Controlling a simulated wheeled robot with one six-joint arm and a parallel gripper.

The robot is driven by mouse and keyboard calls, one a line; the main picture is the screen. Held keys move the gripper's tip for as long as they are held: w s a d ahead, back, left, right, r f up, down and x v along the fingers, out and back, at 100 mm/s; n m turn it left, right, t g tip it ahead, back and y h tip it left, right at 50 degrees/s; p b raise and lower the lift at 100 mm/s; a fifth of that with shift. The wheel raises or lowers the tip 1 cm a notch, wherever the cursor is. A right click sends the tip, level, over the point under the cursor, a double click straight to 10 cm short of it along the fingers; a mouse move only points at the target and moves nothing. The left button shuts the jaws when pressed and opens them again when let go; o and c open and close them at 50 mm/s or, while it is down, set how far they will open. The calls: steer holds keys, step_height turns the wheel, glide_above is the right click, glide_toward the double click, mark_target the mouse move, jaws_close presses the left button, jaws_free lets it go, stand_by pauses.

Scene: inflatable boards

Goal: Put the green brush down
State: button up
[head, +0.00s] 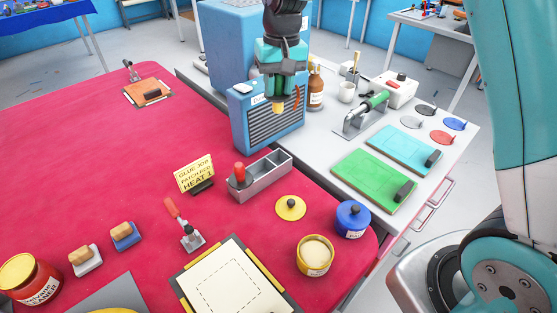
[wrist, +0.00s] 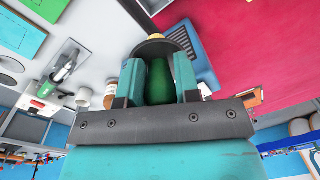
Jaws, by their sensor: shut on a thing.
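My gripper (head: 277,93) is shut on the green brush and holds it in the air, in front of the blue cabinet in the head view. The brush's pale yellow bristle end (head: 280,107) points down below the fingers. In the wrist view the green handle (wrist: 184,78) sits between the teal fingers, with a dark, wide part and a yellowish tip beyond it. The fingers hide part of the handle. A grey tray (head: 275,176) with compartments stands on the red table below and nearer. A red-handled tool (head: 239,173) stands in its left part.
An open yellow pot (head: 315,262) with cream contents, its yellow lid (head: 290,208) and a blue pot (head: 352,222) stand near the table's right edge. A yellow sign (head: 195,173) stands left of the tray. A blue vented box (head: 268,128) is below my gripper.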

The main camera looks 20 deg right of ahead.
step_height(320, 180, down, 18)
steer(key=shift+r+p, duration=0.25)
steer(key=shift+p, duration=0.9)
steer(key=shift+f, duration=0.25)
steer(key=shift+f, duration=0.1)
steer(key=shift+f+b, duration=0.35)
steer(key=shift+f, duration=0.05)
steer(key=o, duration=1)
steer(key=shift+r, duration=0.15)
